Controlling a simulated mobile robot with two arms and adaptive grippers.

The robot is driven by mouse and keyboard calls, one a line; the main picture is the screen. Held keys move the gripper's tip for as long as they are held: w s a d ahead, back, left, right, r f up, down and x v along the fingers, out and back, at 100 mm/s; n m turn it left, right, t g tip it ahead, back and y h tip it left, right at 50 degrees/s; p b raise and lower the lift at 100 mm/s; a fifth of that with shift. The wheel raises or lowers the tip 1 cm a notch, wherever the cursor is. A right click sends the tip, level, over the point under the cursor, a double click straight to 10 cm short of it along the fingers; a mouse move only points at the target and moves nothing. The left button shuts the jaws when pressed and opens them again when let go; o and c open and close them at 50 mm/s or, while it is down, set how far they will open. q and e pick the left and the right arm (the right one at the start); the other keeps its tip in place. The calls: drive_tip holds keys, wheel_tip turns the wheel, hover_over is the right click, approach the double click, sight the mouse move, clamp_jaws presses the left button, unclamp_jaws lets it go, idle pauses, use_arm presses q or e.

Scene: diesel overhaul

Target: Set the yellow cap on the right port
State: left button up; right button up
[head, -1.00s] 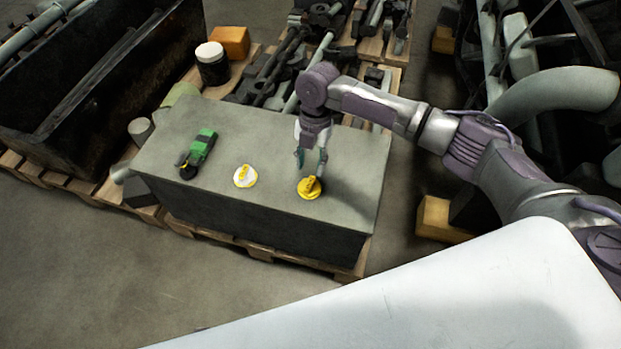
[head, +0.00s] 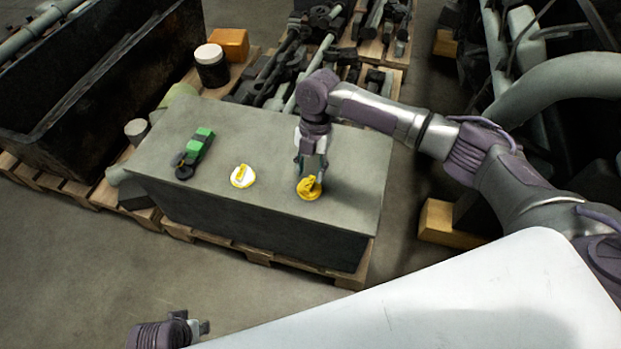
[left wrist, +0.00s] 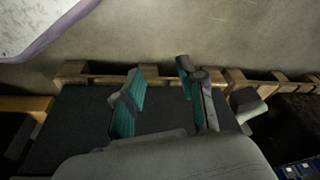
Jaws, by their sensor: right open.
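The yellow cap (head: 309,190) is at the right front of the grey block's top (head: 270,150). My right gripper (head: 311,177) points down with its fingertips at the cap. It is open, and its fingers hide part of the cap's raised grip. A white disc with yellow on it (head: 243,176) lies left of the cap. I cannot make out which of these spots is a port. My left gripper (left wrist: 163,78) shows two separated teal-padded fingers with nothing between them in the left wrist view. In the head view, part of it is at the bottom edge, away from the block.
A green and black tool (head: 197,150) lies on the block's left part. Behind are a white-lidded jar (head: 211,66), an orange box (head: 229,44) and pallets of metal parts. A large dark bin (head: 80,80) stands left. Open floor (head: 70,270) lies in front.

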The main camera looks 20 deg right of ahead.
sight(310, 182)
wheel_tip(310, 182, down, 3)
drive_tip(key=shift+b, duration=0.95)
use_arm(q)
drive_tip(key=w+v, duration=0.1)
drive_tip(key=v, duration=0.7)
drive_tip(key=shift+r, duration=0.45)
use_arm(e)
drive_tip(key=shift+f, duration=0.45)
use_arm(q)
drive_tip(key=shift+a, duration=0.1)
use_arm(e)
clamp_jaws()
drive_tip(key=shift+r, duration=0.1)
